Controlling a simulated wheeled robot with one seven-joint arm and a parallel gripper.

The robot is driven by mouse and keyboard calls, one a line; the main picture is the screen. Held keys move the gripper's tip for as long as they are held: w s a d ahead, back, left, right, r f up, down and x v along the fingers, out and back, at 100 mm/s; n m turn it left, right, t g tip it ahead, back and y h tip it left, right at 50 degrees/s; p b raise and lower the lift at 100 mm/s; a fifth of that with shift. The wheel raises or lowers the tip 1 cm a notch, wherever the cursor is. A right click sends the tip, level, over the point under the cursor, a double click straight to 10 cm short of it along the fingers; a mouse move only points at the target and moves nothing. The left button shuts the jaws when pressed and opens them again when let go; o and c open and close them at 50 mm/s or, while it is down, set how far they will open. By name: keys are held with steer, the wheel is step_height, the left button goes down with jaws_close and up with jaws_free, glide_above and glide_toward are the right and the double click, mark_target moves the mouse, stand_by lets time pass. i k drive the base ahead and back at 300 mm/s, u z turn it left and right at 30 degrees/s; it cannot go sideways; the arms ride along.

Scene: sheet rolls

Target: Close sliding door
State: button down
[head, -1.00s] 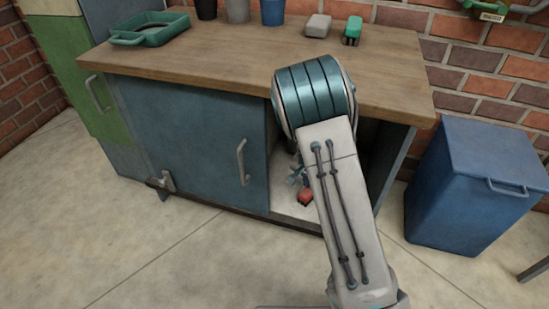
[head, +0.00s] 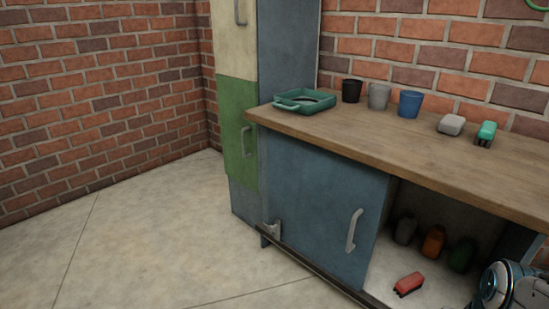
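The blue sliding door (head: 315,210) stands across the left part of the workbench cabinet. Its pale vertical handle (head: 354,230) is near the door's right edge. The right part of the cabinet is open, with its floor (head: 385,268) and interior showing. A dark rail (head: 310,272) runs along the bottom of the cabinet front. Part of my arm shows at the lower right corner, in front of the opening. My gripper is out of view.
A red brush-like item (head: 408,284) lies on the cabinet floor, with several bottles behind, including an orange one (head: 433,241). A grey bracket (head: 273,229) sits at the door's lower left. A tray (head: 304,102) and cups stand on the wooden top (head: 370,140). Floor at left is clear.

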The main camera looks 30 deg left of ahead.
mark_target(329, 206)
steer(key=k, duration=1.25)
steer(key=u, duration=0.5)
steer(key=i, duration=0.55)
steer(key=u, duration=0.8)
steer(key=i, duration=0.75)
steer(key=z, duration=0.45)
steer(key=i, duration=0.8)
steer(key=z, duration=0.75)
steer(key=i, duration=0.55)
steer(key=u, duration=0.05)
